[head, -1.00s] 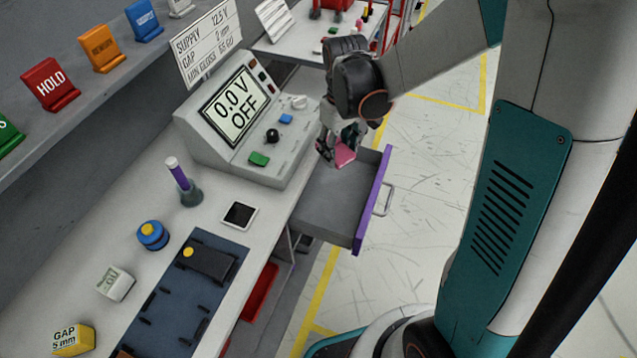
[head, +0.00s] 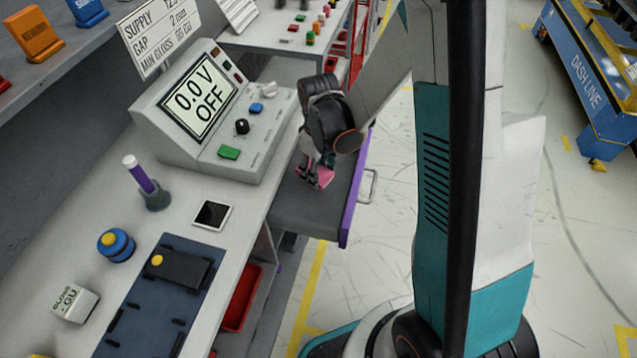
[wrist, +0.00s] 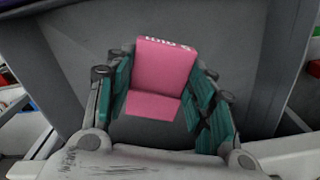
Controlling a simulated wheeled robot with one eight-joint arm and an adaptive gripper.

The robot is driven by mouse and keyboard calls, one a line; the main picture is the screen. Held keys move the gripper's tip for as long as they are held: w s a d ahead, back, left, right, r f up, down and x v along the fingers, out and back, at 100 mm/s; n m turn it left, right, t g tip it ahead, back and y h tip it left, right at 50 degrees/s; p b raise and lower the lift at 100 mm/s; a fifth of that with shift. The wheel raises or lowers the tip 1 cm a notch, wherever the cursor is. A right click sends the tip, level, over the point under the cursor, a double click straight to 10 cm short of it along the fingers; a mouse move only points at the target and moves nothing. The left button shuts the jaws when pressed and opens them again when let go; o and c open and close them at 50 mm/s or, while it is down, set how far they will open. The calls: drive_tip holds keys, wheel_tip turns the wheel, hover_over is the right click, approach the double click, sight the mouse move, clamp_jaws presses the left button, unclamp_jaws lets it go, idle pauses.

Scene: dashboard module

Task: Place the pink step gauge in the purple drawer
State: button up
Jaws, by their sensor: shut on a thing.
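The pink step gauge (wrist: 160,75) is between the teal finger pads of my gripper (wrist: 160,98) in the wrist view, with white print along its far top edge. My gripper is shut on it. In the head view my gripper (head: 317,172) points down over the open purple-fronted drawer (head: 352,205), and the pink gauge (head: 324,178) shows at the fingertips. The grey drawer floor (wrist: 240,40) lies under the gauge in the wrist view. I cannot tell whether the gauge touches the floor.
A grey meter console (head: 200,105) reading "0.0 V OFF" stands on the bench left of the drawer. The bench also holds a purple-handled tool (head: 140,178), a white-framed tablet (head: 212,214), a blue jar (head: 115,245) and a dark mat (head: 140,310). The drawer has free room around the gauge.

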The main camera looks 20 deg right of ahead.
sight(319, 173)
drive_tip(key=shift+f+b, duration=0.85)
drive_tip(key=shift+f, duration=1.35)
drive_tip(key=shift+f, duration=0.15)
drive_tip(key=o, duration=1.1)
